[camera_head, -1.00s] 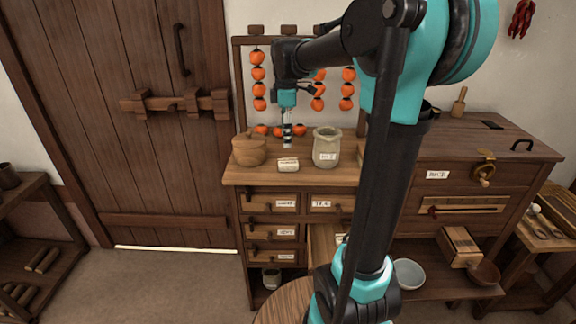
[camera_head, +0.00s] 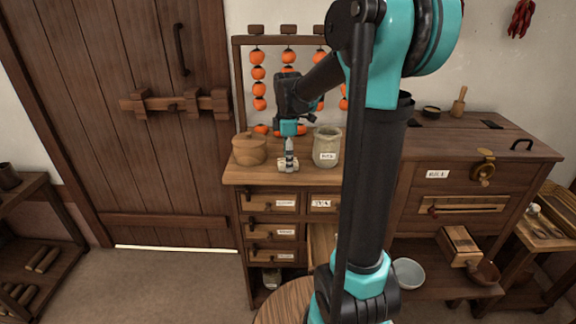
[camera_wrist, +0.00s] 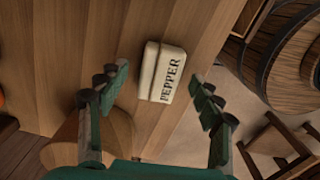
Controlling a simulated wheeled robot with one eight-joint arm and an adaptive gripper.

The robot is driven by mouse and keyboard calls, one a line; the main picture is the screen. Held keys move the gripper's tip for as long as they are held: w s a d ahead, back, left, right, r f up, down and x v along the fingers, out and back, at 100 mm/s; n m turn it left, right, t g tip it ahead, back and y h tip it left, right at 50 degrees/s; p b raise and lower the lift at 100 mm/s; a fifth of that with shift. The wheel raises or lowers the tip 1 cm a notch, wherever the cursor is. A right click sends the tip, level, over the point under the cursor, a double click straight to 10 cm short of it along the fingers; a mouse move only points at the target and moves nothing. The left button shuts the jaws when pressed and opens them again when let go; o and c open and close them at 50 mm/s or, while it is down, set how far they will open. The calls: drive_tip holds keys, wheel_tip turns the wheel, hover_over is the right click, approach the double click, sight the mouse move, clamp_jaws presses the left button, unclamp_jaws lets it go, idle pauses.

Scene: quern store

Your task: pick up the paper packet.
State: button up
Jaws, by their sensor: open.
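The paper packet (camera_wrist: 162,73) is a small cream block marked PEPPER. It lies on the wooden top of the drawer chest (camera_head: 240,176), near its front edge. In the head view the packet (camera_head: 282,166) is partly hidden behind my gripper (camera_head: 289,162). My gripper is open and over the packet. In the wrist view my gripper's fingers (camera_wrist: 160,80) stand apart on either side of the packet, with gaps on both sides. Nothing is held.
A wooden lidded pot (camera_head: 248,150) stands left of the packet, and a labelled pale jar (camera_head: 326,147) stands right of it. Orange fruit strings (camera_head: 259,75) hang on a frame behind. The wrist view shows a barrel (camera_wrist: 285,48) at right, beyond the chest's edge.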

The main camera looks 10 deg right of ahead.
drive_tip(key=shift+c, duration=0.4)
drive_tip(key=c, duration=1.1)
drive_tip(key=shift+r, duration=0.1)
